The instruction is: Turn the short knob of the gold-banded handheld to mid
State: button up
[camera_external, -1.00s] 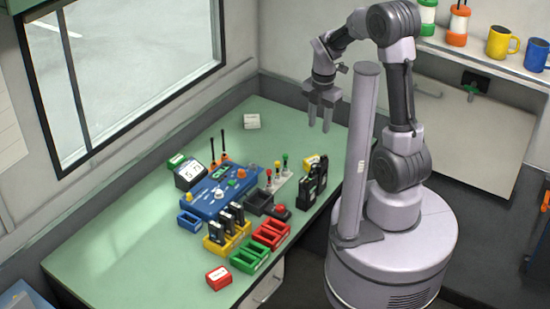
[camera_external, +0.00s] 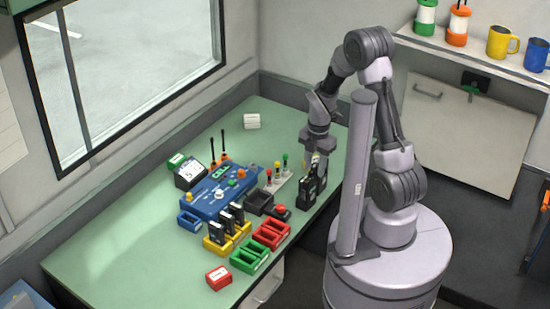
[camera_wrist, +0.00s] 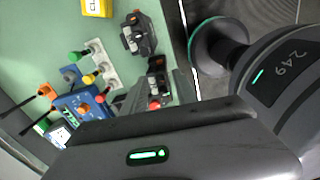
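Black handhelds (camera_external: 311,190) stand upright at the right edge of the green bench, right of the colored knobs. They also show at the top of the wrist view (camera_wrist: 138,36). Their bands and short knobs are too small to tell apart, so I cannot tell which is gold-banded. My gripper (camera_external: 318,170) points down just above these handhelds with its fingers apart. I see nothing held between them. Whether a finger touches a handheld is not clear. In the wrist view, my gripper's grey body covers much of the lower picture.
A blue console (camera_external: 212,196), a yellow rack (camera_external: 215,246) with black handhelds, a green tray (camera_external: 247,262), red trays (camera_external: 271,235) and a dark tray (camera_external: 257,207) crowd the bench to the left. A yellow block (camera_wrist: 97,7) lies beyond the handhelds.

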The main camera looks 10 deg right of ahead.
grip_shut()
jog(key=shift+m, duration=0.8)
grip_release()
notch_tip(320, 180, up, 17)
jog(key=p, duration=0.6)
jog(key=shift+s+d+r, duration=0.15)
jog(key=shift+s+r, duration=0.05)
jog(key=shift+s, duration=0.1)
